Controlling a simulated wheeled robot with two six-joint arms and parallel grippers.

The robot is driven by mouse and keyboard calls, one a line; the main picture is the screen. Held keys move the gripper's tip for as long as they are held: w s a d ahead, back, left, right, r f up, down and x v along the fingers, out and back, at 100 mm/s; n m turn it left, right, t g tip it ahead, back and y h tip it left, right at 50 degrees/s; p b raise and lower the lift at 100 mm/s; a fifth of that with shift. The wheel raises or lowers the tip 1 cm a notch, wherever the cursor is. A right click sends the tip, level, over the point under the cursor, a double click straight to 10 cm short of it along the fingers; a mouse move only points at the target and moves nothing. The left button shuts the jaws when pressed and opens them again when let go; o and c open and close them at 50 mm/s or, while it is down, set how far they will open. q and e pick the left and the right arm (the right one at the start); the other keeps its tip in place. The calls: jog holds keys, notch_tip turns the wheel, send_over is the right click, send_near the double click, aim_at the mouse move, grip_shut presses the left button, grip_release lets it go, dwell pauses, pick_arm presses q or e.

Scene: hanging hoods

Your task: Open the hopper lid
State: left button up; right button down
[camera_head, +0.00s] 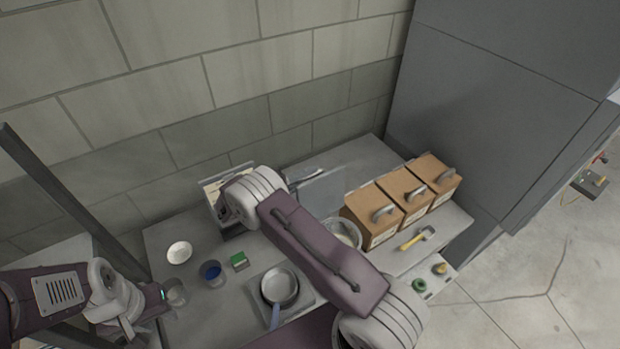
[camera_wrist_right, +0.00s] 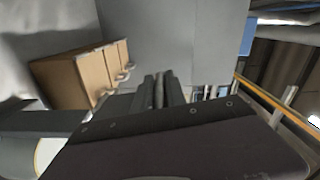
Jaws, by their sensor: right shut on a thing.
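A flat grey panel (camera_head: 338,188) at the back of the table, by the wall, looks like the hopper lid, though I cannot be sure of its outline. My right gripper (camera_head: 308,178) reaches to its left side, partly hidden behind my right wrist. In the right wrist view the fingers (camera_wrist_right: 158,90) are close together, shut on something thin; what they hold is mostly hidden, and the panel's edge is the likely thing. My left gripper (camera_head: 155,305) is low at the left, beside a clear glass (camera_head: 175,292). Its finger gap is unclear.
Brown boxes with handles (camera_head: 372,213) stand right of the panel, also in the wrist view (camera_wrist_right: 75,78). A pan (camera_head: 279,286), blue cup (camera_head: 211,271), green block (camera_head: 239,260), white bowl (camera_head: 179,252) and yellow-handled tool (camera_head: 414,240) are on the table. A grey cabinet (camera_head: 490,90) stands right.

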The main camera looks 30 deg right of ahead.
dwell(0.3)
jog(key=c, duration=1.4)
grip_release()
jog(key=shift+o, duration=0.2)
jog(key=a+b, duration=0.4)
jog(key=a, duration=0.5)
jog(key=shift+s, duration=0.35)
